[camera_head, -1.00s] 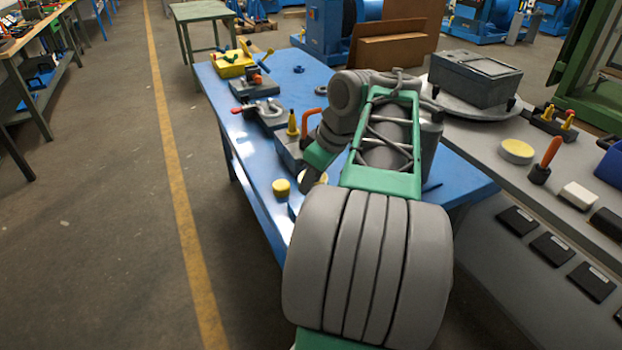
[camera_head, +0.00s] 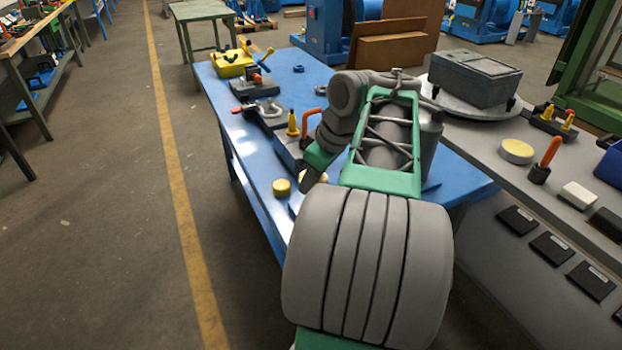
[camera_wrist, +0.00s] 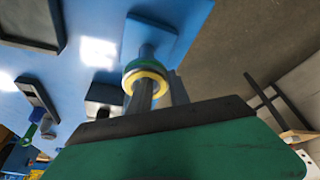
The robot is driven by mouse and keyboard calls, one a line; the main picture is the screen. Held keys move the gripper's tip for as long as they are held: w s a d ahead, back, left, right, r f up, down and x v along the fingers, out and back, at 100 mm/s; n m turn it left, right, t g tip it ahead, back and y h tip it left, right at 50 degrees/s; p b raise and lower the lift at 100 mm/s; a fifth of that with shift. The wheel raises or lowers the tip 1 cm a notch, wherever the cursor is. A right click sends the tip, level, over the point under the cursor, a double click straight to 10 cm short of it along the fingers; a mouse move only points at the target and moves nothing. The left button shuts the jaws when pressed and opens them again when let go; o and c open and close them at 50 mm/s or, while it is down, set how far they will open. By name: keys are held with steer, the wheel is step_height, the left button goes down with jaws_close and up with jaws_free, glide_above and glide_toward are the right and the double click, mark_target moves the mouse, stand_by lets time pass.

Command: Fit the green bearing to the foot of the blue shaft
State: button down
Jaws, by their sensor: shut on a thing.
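In the wrist view the green bearing (camera_wrist: 146,76), a green ring with a pale yellow inner face, is in front of my gripper (camera_wrist: 150,92). In the head view my arm hides the bearing and the shaft, and the fingertips are not clear.
The blue table (camera_head: 237,127) carries a yellow-topped round part (camera_head: 281,187), a grey clamp (camera_head: 268,112) and a yellow block (camera_head: 233,64) along its left side. A grey bench at right holds a yellow disc (camera_head: 516,151) and an orange-handled tool (camera_head: 546,160). The floor at left is clear.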

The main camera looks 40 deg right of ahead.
steer(key=shift+f+b, duration=0.65)
steer(key=shift+f, duration=0.15)
stand_by(0.4)
steer(key=c, duration=1.1)
jaws_free()
steer(key=shift+c, duration=0.2)
steer(key=p+v, duration=0.3)
steer(key=v, duration=0.4)
steer(key=shift+s+r, duration=0.2)
steer(key=shift+r, duration=0.1)
